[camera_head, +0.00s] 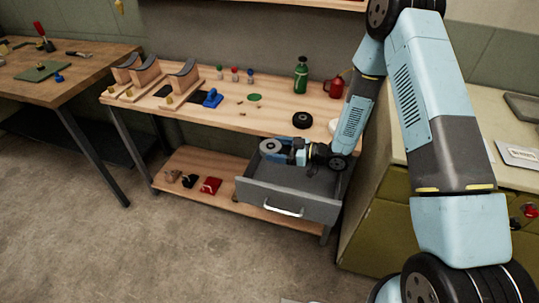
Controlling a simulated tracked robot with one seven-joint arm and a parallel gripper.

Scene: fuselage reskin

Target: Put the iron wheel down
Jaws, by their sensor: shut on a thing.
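The iron wheel (270,146) is a grey disc with a lighter hub. It is between the blue fingers of my gripper (276,149), which is shut on it. My gripper points left, in front of the workbench edge and over the back left part of an open grey drawer (292,196). The wheel appears to be above the drawer. Whether it touches the drawer's wall or floor I cannot tell. The visible part of the drawer's inside looks empty.
The wooden workbench (232,117) holds a black wheel (302,120), a green bottle (301,75), a red can (334,86) and a blue object (213,98). Curved cradles (146,72) stand at its left. A red item (210,185) lies on the lower shelf. Floor in front is clear.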

